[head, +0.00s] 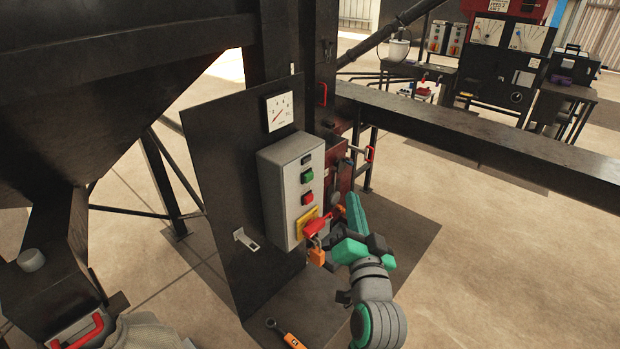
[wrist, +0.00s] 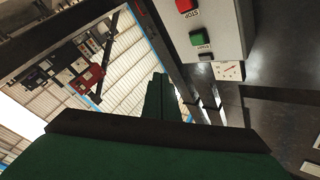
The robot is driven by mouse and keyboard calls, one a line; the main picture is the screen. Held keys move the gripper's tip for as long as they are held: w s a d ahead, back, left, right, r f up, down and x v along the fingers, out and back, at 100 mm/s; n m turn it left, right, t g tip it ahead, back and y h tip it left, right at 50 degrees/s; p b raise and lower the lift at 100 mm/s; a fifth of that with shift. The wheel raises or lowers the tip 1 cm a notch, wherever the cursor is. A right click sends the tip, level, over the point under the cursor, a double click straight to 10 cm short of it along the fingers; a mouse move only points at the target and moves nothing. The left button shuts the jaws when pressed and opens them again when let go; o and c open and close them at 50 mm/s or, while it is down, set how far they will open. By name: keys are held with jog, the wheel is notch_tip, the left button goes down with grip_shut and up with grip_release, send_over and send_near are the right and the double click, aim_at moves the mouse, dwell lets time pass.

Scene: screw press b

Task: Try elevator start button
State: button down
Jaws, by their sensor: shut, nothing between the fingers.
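The grey control box (head: 290,190) is on a dark upright panel. On its front are a black part (head: 306,160), a green button (head: 307,176) and a red button (head: 307,198). The wrist view shows the green button (wrist: 197,38) with a label beside it, and the red button (wrist: 186,5) labelled STOP. Below them in the head view, a red switch handle (head: 318,226) sits on a yellow plate, with an orange padlock (head: 317,252) hanging from it. My gripper (head: 352,198) is shut and empty, just right of the box and apart from the buttons. Its green fingers (wrist: 160,95) point up.
A white dial gauge (head: 279,110) is above the box. A metal latch (head: 246,239) sticks out of the panel at lower left. A long dark beam (head: 480,135) runs to the right behind my gripper. An orange-handled tool (head: 292,341) lies below. Open floor (head: 520,250) is at right.

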aim_at(310, 177)
jog(key=shift+a, duration=0.15)
jog(key=w+a, duration=0.5)
jog(key=a, duration=0.2)
jog(key=shift+w+a, duration=0.1)
jog(key=shift+w, duration=0.05)
dwell(0.8)
jog(key=shift+d, duration=0.2)
jog(key=shift+a, duration=0.15)
dwell(0.6)
dwell(0.3)
jog(key=shift+w+a, duration=0.25)
jog(key=shift+w, duration=0.1)
jog(key=shift+s+a, duration=0.1)
